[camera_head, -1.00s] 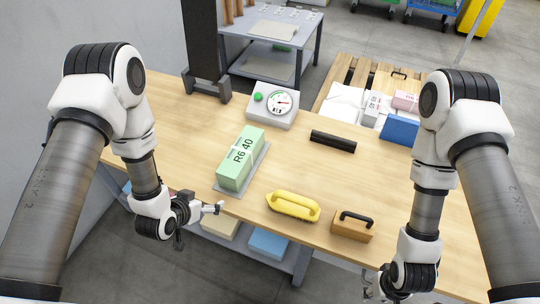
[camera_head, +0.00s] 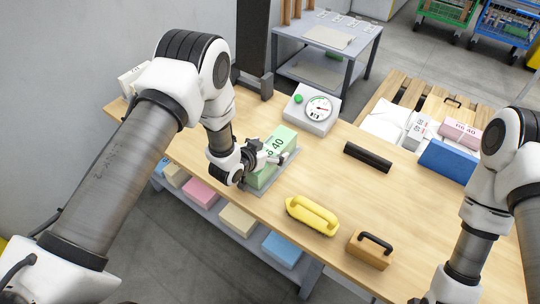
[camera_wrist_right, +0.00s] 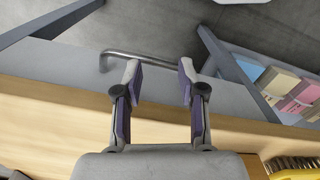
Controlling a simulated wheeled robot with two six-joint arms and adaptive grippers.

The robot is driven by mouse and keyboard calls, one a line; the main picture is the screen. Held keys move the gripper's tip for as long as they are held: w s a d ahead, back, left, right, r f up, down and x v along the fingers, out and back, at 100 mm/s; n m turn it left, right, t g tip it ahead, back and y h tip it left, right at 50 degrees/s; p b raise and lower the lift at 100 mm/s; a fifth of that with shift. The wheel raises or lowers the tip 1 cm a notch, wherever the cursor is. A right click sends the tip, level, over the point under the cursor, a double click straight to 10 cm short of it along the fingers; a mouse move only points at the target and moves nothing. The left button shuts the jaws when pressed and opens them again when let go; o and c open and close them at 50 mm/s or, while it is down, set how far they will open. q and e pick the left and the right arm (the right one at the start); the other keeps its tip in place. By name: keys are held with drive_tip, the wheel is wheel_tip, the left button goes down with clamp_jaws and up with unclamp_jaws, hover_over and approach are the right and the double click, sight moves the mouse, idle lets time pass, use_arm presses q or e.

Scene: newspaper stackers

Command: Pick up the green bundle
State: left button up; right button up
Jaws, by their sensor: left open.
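The green bundle (camera_head: 282,139), marked "R6 40", lies on a grey plate (camera_head: 289,170) on the wooden table. My left gripper (camera_head: 277,158) is open at the near side of the bundle, its fingers over or beside it. The gripper and wrist hide part of the bundle's near end. I cannot tell whether the fingers touch it. My right gripper (camera_wrist_right: 160,82) is open and empty in the right wrist view, near the table's front edge. It is outside the head view.
A yellow handled tool (camera_head: 312,216), a wooden block with a black handle (camera_head: 370,250), a black bar (camera_head: 367,157) and a dial scale (camera_head: 312,109) stand on the table (camera_head: 340,190). Coloured bundles sit on the shelf below.

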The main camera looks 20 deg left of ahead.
sight(270, 148)
use_arm(q)
drive_tip(key=c, duration=1.9)
drive_tip(key=shift+r, duration=0.1)
drive_tip(key=shift+r, duration=0.1)
drive_tip(key=shift+w+r, duration=0.1)
drive_tip(key=shift+r, duration=1.6)
drive_tip(key=s+r+b, duration=0.1)
drive_tip(key=s, duration=1.5)
drive_tip(key=w+a+r+n+t+y+p, duration=0.1)
drive_tip(key=w+a+r+n+y+p, duration=0.2)
drive_tip(key=r+n+y+p, duration=0.1)
drive_tip(key=shift+r+p, duration=0.8)
drive_tip(key=shift+r, duration=0.6)
